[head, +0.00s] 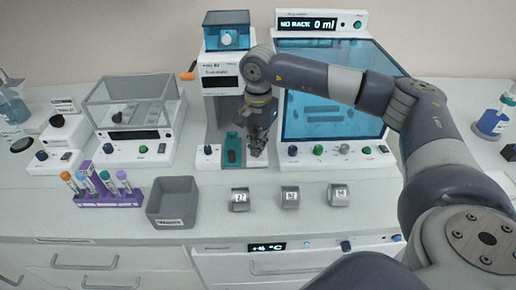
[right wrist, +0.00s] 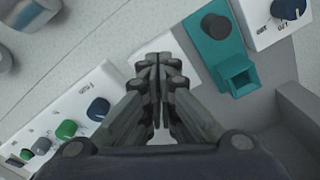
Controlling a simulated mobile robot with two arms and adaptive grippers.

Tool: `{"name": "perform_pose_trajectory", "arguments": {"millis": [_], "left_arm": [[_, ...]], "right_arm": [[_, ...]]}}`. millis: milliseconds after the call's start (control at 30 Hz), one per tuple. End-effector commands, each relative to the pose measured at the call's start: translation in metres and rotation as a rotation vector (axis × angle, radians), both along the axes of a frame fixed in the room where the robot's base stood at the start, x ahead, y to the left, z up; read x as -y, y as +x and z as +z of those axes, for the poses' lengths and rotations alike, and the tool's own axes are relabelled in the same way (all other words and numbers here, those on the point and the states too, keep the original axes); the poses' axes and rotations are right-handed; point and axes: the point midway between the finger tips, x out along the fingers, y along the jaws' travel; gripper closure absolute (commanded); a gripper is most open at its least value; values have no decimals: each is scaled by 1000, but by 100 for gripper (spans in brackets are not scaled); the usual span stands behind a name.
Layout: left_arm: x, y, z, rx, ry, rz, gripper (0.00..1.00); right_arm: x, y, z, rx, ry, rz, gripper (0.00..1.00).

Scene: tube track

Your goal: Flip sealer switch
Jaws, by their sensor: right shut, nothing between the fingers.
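The sealer (head: 222,82) is the white machine with a blue clear top at the back centre. Its dark blue knob switch (head: 208,150) sits on a white block at the lower left of its front. In the right wrist view the switch (right wrist: 289,9) is at the top right corner, partly cut off. My right gripper (head: 257,150) is shut and empty, pointing down in front of the sealer's right side. It is apart from the switch, with the teal tube holder (right wrist: 222,50) between them. In the right wrist view the closed fingertips (right wrist: 158,68) are over a white surface. My left gripper is not in view.
A large blue-windowed cabinet (head: 330,95) with several knobs stands right of the sealer. A grey bin (head: 173,202), a purple rack (head: 108,198) of tubes and three grey metal blocks (head: 290,197) stand in front. An orange handle (head: 187,76) sticks out at the sealer's left.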

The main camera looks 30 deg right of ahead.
Motion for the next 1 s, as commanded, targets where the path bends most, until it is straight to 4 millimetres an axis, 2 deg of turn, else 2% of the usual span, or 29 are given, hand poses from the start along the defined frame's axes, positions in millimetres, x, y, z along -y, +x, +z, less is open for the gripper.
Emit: {"name": "perform_pose_trajectory", "arguments": {"millis": [167,833,1000], "left_arm": [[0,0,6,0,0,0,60],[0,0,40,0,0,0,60],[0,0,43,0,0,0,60]], "right_arm": [[0,-2,6,-8,-1,1,100],[0,-1,62,-4,0,1,100],[0,-1,69,-5,-1,1,100]]}}
